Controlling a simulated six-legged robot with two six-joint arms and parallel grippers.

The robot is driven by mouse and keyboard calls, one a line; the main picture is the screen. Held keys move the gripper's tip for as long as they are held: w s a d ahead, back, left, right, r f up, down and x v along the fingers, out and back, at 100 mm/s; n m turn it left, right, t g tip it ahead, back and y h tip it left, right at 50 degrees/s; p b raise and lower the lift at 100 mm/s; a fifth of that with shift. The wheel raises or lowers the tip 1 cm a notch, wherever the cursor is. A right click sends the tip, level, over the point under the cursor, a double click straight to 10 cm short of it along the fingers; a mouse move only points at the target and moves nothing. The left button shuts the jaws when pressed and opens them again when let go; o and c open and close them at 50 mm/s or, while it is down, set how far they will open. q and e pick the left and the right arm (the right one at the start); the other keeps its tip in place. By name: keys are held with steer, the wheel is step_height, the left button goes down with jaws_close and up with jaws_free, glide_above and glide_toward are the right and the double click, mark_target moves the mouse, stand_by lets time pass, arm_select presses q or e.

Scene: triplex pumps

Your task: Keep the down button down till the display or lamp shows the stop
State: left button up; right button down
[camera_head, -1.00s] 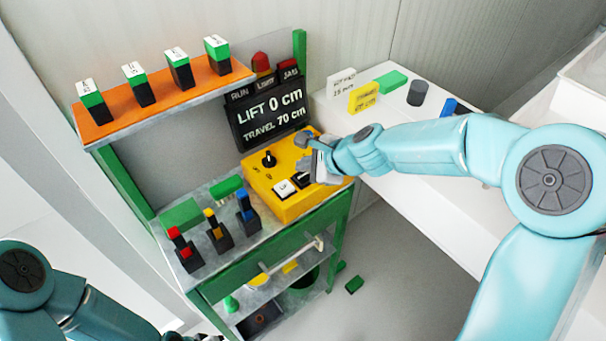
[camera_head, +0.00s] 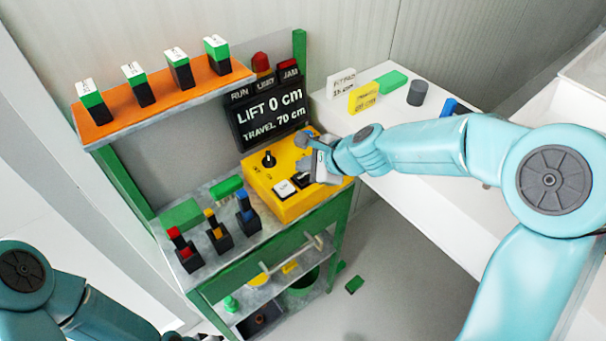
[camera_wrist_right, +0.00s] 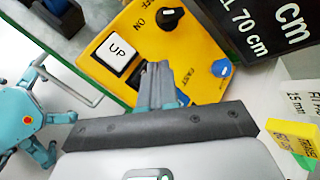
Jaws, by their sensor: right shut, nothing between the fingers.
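The yellow control box (camera_head: 284,205) stands on the bench's right end, with a white UP button (camera_wrist_right: 118,55), a black knob (camera_wrist_right: 168,18) and a blue knob (camera_wrist_right: 222,68). My right gripper (camera_wrist_right: 158,72) is shut and empty, its fingertips over the black button (camera_wrist_right: 139,74) beside UP. The fingers hide most of that button, so I cannot tell whether it is pressed. The display (camera_head: 269,119) reads LIFT 0 cm and TRAVEL 70 cm. The RUN, LIMIT and JAM lamp panels (camera_head: 264,84) above it look dark.
An orange shelf (camera_head: 160,104) with several green-and-black blocks is at upper left. Several levers (camera_head: 215,230) stand on the bench left of the box. A white table (camera_head: 330,112) with labels and small blocks is at right. A green block (camera_head: 354,284) lies on the floor.

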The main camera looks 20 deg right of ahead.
mark_target(306, 178)
steer(key=shift+f+b, duration=0.45)
steer(key=shift+f+b, duration=0.5)
steer(key=shift+f, duration=0.05)
stand_by(0.6)
stand_by(2.8)
steer(key=shift+r+p, duration=1)
steer(key=shift+r, duration=0.1)
step_height(306, 178, up, 5)
steer(key=p, duration=0.5)
